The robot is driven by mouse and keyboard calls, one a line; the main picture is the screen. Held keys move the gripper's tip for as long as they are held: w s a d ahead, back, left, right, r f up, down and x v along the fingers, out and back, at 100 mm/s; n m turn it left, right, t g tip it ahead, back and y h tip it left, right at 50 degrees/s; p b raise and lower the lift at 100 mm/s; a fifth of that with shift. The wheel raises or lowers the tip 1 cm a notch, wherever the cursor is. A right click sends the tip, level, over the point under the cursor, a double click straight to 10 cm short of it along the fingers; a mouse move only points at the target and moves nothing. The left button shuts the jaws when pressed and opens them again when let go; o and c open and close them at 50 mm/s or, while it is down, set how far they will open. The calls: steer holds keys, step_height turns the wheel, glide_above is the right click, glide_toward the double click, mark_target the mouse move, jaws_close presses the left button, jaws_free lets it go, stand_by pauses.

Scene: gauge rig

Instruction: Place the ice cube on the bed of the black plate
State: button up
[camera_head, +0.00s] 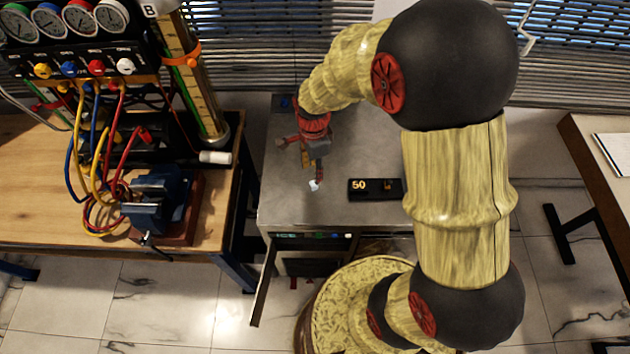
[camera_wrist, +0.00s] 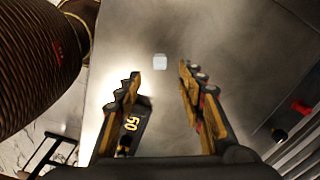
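The small whitish ice cube (camera_head: 314,186) lies on the grey metal table, left of the black plate (camera_head: 362,194). The plate is a dark flat block with a yellow "50" on its left end. My gripper (camera_head: 314,172) is over the table just behind the cube. In the wrist view my gripper (camera_wrist: 159,76) is open, and the ice cube (camera_wrist: 160,62) shows in the gap ahead, near the fingertip line, with no finger touching it. The black plate (camera_wrist: 135,128) shows partly behind the left finger in that view.
The grey table (camera_head: 290,210) is mostly clear around the cube and plate. On the left, a wooden bench (camera_head: 30,200) carries a gauge rig with coloured hoses and a blue vise (camera_head: 155,200). Another wooden table (camera_head: 600,165) stands at the right.

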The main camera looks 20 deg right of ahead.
mark_target(314, 185)
steer(key=shift+d+f, duration=0.1)
steer(key=shift+f, duration=0.25)
steer(key=shift+f+b, duration=1.1)
steer(key=shift+f, duration=2.5)
steer(key=shift+c, duration=1.3)
steer(key=c, duration=0.7)
steer(key=shift+o, duration=0.2)
steer(key=shift+r, duration=0.15)
